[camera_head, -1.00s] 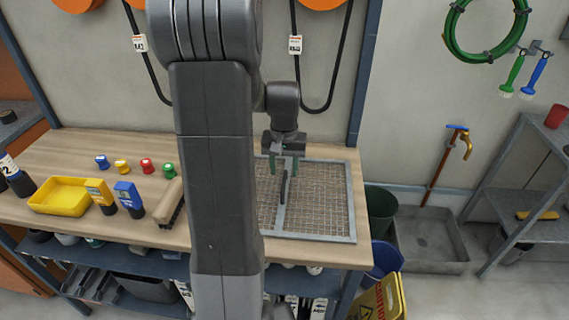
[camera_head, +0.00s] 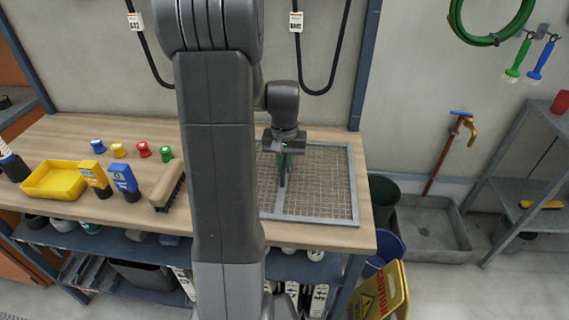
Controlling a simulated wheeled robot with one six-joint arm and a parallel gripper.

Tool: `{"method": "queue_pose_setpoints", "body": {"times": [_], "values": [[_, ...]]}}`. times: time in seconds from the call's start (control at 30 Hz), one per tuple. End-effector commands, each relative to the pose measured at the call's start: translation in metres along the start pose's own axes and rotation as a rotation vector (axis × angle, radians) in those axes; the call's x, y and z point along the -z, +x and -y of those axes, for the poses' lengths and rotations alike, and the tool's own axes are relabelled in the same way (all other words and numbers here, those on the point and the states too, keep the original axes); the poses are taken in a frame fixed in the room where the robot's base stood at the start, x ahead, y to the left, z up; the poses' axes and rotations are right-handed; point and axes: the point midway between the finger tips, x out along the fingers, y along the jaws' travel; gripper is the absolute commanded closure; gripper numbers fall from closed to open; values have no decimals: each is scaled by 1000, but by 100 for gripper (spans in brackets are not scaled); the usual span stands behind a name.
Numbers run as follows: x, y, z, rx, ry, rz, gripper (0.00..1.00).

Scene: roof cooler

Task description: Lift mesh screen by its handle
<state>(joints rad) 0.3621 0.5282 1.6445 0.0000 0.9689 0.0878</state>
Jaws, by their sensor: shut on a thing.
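The mesh screen (camera_head: 323,185) is a flat square of wire mesh in a grey metal frame. It lies on the right part of the wooden workbench, its left part hidden behind my arm. Its dark upright handle (camera_head: 283,174) stands on the frame's middle bar. My gripper (camera_head: 284,159) points down over the screen and is shut on the handle. The screen looks flat on the bench; I cannot tell whether any gap lies under it.
On the bench (camera_head: 120,137) to the left are a yellow tray (camera_head: 53,181), several coloured knobs, bottles and a brush (camera_head: 168,186). A dark green bin (camera_head: 383,199) and a yellow caution sign (camera_head: 380,294) stand beyond the right end. A grey shelf (camera_head: 535,190) is at far right.

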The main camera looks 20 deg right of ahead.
Motion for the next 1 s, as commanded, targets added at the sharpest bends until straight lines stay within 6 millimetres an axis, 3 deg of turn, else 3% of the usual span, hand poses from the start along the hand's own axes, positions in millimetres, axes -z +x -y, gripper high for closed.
{"method": "queue_pose_setpoints", "body": {"times": [0.27,1.0], "values": [[1,-6,0,0,0,-2,100],[1,-47,0,0,0,-2,100]]}}
